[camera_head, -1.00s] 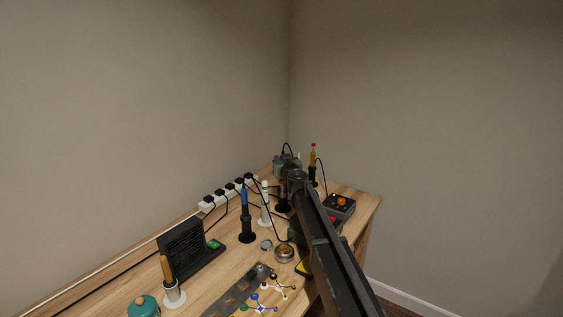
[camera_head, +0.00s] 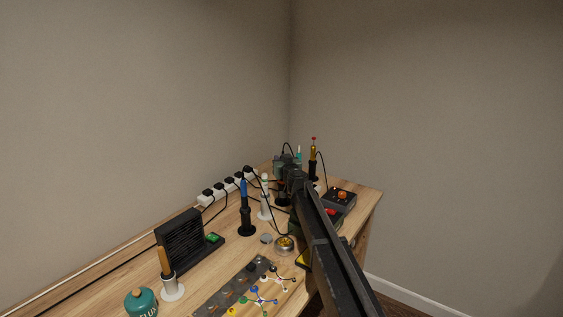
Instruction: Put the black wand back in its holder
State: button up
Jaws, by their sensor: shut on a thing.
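My gripper (camera_head: 291,174) is at the far end of my dark arm, over the back part of the workbench. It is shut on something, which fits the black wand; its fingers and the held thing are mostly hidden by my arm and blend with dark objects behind. A dark holder (camera_head: 282,200) stands just below and left of the gripper, its top partly covered. I cannot tell whether the wand touches it. A black holder (camera_head: 247,222) holds a blue wand (camera_head: 243,189), and a white holder (camera_head: 265,211) holds a white wand.
A yellow wand with a red tip (camera_head: 313,158) stands upright behind the gripper. A power strip (camera_head: 229,186) with black plugs and cords runs along the wall. A black fan unit (camera_head: 180,239), brass-wool tin (camera_head: 285,244), teal pot (camera_head: 140,302) and control box (camera_head: 342,197) crowd the wooden bench (camera_head: 213,269).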

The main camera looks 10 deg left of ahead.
jog(key=o, duration=1)
jog(key=shift+o, duration=0.3)
jog(key=o, duration=0.6)
jog(key=shift+c, duration=0.2)
notch_tip(320, 180, up, 11)
jog(key=p, duration=1.1)
